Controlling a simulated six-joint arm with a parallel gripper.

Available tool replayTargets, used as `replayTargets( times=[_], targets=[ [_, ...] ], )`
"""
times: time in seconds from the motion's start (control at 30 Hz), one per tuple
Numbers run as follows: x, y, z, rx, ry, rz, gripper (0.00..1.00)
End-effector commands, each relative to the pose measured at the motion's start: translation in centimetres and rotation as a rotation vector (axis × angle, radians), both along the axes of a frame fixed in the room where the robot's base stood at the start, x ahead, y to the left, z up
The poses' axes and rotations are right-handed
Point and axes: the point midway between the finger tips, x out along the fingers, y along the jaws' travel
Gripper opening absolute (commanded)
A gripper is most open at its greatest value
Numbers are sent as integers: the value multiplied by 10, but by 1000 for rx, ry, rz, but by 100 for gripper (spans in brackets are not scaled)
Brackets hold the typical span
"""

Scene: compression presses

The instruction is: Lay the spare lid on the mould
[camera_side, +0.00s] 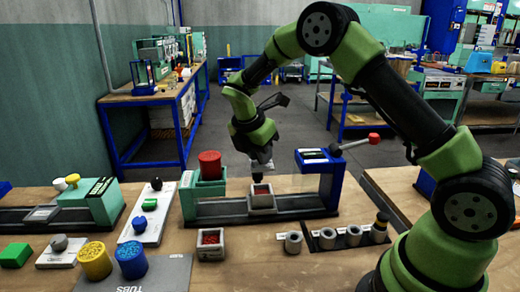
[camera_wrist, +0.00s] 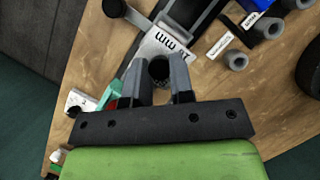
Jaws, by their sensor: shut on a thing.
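In the side view my gripper (camera_side: 261,164) points down, above a grey square mould (camera_side: 262,202) with red contents on the right press. In the wrist view my gripper (camera_wrist: 160,88) is shut on a dark round piece (camera_wrist: 160,68) between its fingers. A small dark tip (camera_side: 257,177) shows below the fingers, just above the mould. I cannot tell whether this piece is the spare lid's knob. The mould's red inside is visible from above. A second square mould (camera_side: 210,254) with red contents stands on the table in front of the press.
The press has a green block with a red cap (camera_side: 209,164) at left and a blue block (camera_side: 328,182) with a red-tipped lever at right. Several grey cylinders (camera_side: 327,238) stand at front right. Yellow and blue tubs (camera_side: 131,262) and knobbed white panels (camera_side: 148,222) are at left.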

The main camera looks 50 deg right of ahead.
Motion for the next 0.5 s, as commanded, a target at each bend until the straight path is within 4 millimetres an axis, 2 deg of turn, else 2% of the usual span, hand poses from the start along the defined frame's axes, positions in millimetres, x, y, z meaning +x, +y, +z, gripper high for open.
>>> replayTargets(
  times=[0.3,0.5],
  targets=[
    [-1,0,-32,0,4,-1,0],
    [-1,0,-46,0,3,0,0]
  ],
)
